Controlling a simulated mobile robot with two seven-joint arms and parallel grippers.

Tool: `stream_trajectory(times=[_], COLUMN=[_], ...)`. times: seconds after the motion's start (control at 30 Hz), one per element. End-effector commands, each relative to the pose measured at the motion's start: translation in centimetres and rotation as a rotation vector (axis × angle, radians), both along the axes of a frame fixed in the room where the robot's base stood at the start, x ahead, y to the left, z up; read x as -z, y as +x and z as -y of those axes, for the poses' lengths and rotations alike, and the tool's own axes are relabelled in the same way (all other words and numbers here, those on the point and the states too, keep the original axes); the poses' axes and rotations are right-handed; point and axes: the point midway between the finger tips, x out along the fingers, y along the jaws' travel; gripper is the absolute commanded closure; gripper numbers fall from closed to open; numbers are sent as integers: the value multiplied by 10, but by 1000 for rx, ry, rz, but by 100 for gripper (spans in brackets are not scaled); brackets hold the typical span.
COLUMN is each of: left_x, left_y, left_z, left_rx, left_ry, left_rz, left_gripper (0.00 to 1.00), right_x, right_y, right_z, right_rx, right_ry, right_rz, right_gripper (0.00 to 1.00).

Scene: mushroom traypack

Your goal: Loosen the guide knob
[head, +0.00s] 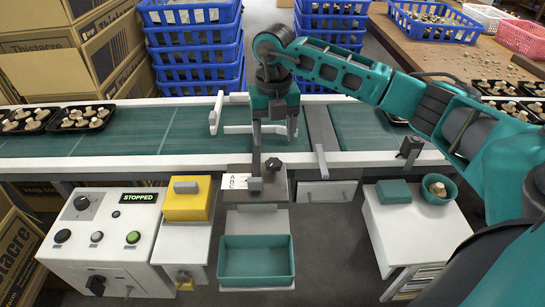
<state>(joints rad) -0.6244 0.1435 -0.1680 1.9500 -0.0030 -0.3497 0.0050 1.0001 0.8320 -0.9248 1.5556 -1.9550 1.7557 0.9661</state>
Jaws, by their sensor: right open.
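The guide knob (273,164) looks like a small dark knob on a grey block at the near edge of the conveyor. A dark upright post stands just left of it, and a lettered white plate (235,182) lies beside the block. White guide rails (238,129) reach over the belt to the left. My right gripper (275,130) points down above and just behind the knob, fingers apart, with nothing seen between them. It appears apart from the knob, though the exact gap is hard to tell. My left gripper is out of view.
The green conveyor (120,135) carries black mushroom trays (86,117) at both ends. A control box (105,235) reads STOPPED. A yellow box (188,203), an empty teal bin (256,258) and a white stand (405,235) with a teal bowl are in front. Blue crates (200,55) stand behind.

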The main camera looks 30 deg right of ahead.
Motion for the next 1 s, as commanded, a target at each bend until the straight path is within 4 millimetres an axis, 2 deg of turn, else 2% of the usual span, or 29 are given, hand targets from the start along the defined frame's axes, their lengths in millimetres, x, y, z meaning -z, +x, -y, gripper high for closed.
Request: stream_trajectory(times=[0.03, 0.2, 0.4, 0.57, 0.83, 1.0], left_x=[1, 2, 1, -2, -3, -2], left_y=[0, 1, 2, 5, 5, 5], left_z=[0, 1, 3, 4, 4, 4], left_rx=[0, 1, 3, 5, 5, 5], left_ry=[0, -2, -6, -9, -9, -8], left_rz=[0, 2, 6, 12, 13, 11], left_gripper=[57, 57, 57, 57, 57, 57], right_x=[14, 48, 73, 81, 81, 81], right_y=[-1, -1, -1, 0, 0, 0], right_z=[0, 0, -1, -1, -1, -1], right_rx=[0, 1, -1, -1, -1, -1], right_ry=[1, 2, 2, 2, 2, 2], right_rz=[-6, -5, -2, 1, 0, 0], right_gripper=[33, 33, 33, 33, 34, 50])
